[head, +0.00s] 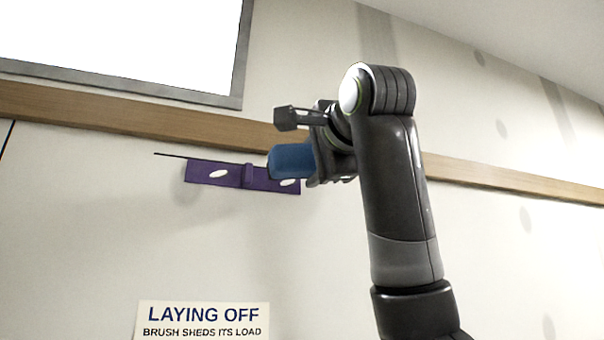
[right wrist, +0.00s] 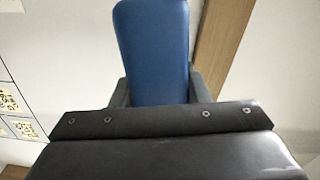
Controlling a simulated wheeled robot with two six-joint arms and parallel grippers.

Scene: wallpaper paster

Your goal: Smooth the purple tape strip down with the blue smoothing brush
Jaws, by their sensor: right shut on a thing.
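The purple tape strip (head: 215,173) is on the wall below the wooden rail, with a raised fold near its middle and pale oval spots. A thin dark line runs along its top edge at the left. My right gripper (head: 318,160) is shut on the blue smoothing brush (head: 291,161), which overlaps the strip's right end in the head view. I cannot tell whether the brush touches it. In the right wrist view the blue brush (right wrist: 153,50) stands between the fingers of my right gripper (right wrist: 158,92). My left gripper is not in view.
The wooden rail (head: 120,107) crosses the wall above the strip. A white framed panel (head: 120,45) hangs at upper left. A sign reading "LAYING OFF" (head: 203,322) is below the strip. Printed coded squares (right wrist: 12,100) show at the left in the right wrist view.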

